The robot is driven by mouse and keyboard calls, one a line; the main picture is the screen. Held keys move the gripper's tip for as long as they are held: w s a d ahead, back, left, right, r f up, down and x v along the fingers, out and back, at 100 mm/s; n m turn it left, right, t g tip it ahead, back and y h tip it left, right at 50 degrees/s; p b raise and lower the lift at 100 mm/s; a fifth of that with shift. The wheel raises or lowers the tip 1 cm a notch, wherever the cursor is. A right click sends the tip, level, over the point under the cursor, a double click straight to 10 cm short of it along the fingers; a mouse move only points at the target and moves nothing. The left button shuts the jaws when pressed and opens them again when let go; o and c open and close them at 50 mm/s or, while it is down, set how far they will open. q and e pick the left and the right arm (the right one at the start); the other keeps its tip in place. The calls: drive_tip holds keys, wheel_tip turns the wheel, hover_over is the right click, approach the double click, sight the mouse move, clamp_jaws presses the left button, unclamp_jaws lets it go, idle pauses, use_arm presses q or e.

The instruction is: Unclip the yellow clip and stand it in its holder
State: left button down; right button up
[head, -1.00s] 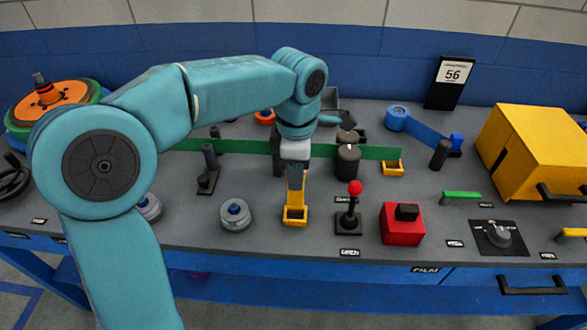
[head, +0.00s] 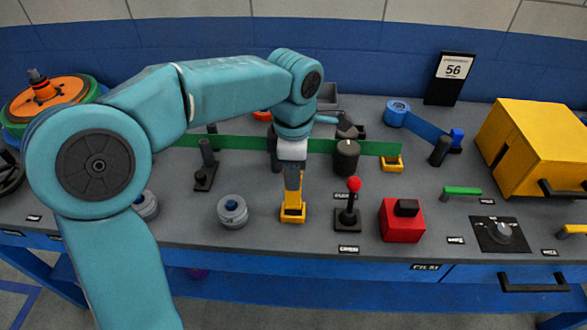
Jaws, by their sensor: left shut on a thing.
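The yellow clip (head: 293,196) is upright at the front middle of the bench, in the head view. My left gripper (head: 293,180) points down and is shut on its upper part. The clip's lower end is at the small yellow holder (head: 293,217) and appears to be inside it. The holder's walls hide that end, so I cannot tell whether it touches the bottom. The fingers hide the clip's top. My right gripper is out of view.
A red-knobbed lever (head: 349,205) and a red box (head: 401,222) stand just right of the holder. A grey round weight (head: 232,211) is to its left. A green band (head: 370,147) runs behind, with a dark cylinder (head: 346,160) and a small yellow box (head: 393,163).

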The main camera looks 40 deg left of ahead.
use_arm(q)
drive_tip(key=shift+f+b, duration=0.55)
drive_tip(key=shift+f, duration=0.3)
drive_tip(key=shift+f, duration=0.15)
drive_tip(key=shift+f+b, duration=0.6)
drive_tip(key=shift+f, duration=0.05)
drive_tip(key=c, duration=0.7)
unclamp_jaws()
